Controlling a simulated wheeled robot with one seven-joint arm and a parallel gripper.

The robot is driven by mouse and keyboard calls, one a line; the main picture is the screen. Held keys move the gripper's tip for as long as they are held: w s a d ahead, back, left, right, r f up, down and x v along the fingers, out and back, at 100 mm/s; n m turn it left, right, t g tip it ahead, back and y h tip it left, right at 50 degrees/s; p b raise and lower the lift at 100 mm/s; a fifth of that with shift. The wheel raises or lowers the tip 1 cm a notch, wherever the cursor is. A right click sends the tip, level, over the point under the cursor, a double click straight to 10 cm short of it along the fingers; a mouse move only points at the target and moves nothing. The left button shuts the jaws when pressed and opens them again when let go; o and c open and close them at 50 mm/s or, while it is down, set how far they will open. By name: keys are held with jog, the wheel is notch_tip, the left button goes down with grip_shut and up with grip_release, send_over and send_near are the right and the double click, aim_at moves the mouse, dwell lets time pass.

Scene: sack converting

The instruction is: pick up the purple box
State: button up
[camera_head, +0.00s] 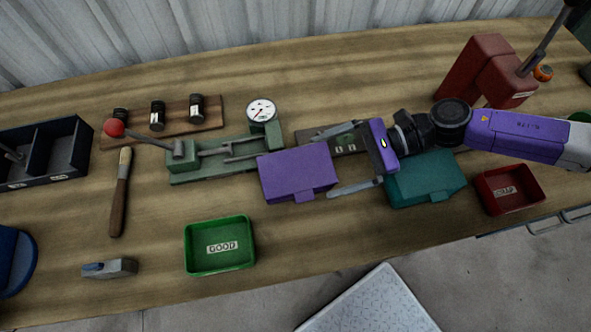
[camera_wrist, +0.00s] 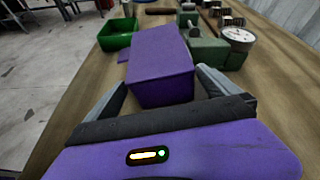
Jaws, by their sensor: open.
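The purple box (camera_head: 297,173) stands on the wooden bench near the middle of the head view, with a small tab on its front side. It also shows in the wrist view (camera_wrist: 160,65), straight ahead of my gripper. My gripper (camera_head: 345,160) comes in from the right, low over the bench. Its two fingers are spread apart and point at the box, one toward each side of its near end. In the wrist view my gripper (camera_wrist: 165,88) has the box's near end at or just between the fingertips. I cannot tell whether they touch it.
A teal box (camera_head: 428,180) sits beside my gripper. A green tray (camera_head: 219,270) and a red tray (camera_head: 508,208) are near the front edge. A green fixture with a dial gauge (camera_head: 262,111) stands close behind the purple box. Bench in front of the box is clear.

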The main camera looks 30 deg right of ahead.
aim_at(309, 171)
jog(key=shift+p+x, duration=0.9)
jog(key=shift+x, duration=1.7)
jog(key=c, duration=1.5)
jog(key=shift+c, duration=0.2)
jog(key=shift+r, duration=0.1)
